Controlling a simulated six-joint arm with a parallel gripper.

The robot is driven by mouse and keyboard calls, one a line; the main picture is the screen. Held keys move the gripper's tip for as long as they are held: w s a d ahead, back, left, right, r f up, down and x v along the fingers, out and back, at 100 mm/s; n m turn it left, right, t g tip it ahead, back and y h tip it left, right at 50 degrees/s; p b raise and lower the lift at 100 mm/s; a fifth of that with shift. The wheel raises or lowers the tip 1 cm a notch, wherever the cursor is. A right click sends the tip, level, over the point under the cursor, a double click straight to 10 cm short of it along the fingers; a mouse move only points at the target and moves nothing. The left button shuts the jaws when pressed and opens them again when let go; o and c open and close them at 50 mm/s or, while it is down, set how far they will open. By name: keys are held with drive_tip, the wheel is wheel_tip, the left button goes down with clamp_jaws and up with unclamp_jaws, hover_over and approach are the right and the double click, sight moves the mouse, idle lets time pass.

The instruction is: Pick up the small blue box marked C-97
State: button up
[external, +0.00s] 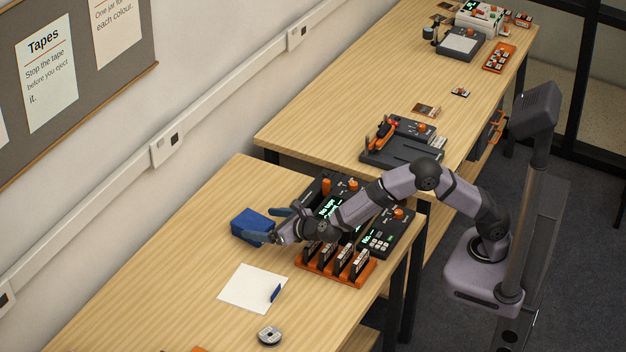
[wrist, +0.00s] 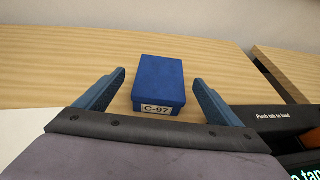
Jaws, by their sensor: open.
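The small blue box (external: 252,226) sits on the near wooden table, left of my gripper in the external view. In the wrist view the blue box (wrist: 158,80) lies flat, with a white label reading C-97 on its near side. My gripper (external: 272,223) is open; its two blue fingers (wrist: 160,98) show on the left and right of the box's near part. A gap shows between each finger and the box in the wrist view. I cannot tell whether the fingers are level with the box. Nothing is held.
An orange rack (external: 335,272) with several cartridges stands beneath and right of my wrist, near dark devices (external: 388,238). A white sheet (external: 250,289) with a small blue item lies in front. A round grey object (external: 269,336) is nearer. The table behind the box is clear.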

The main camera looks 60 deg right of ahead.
sight(253, 221)
drive_tip(key=shift+p+x, duration=0.85)
drive_tip(key=shift+x, duration=1.75)
drive_tip(key=shift+s+d+f, duration=0.1)
drive_tip(key=c, duration=1.3)
wheel_tip(253, 221, up, 10)
drive_tip(key=shift+f, duration=0.1)
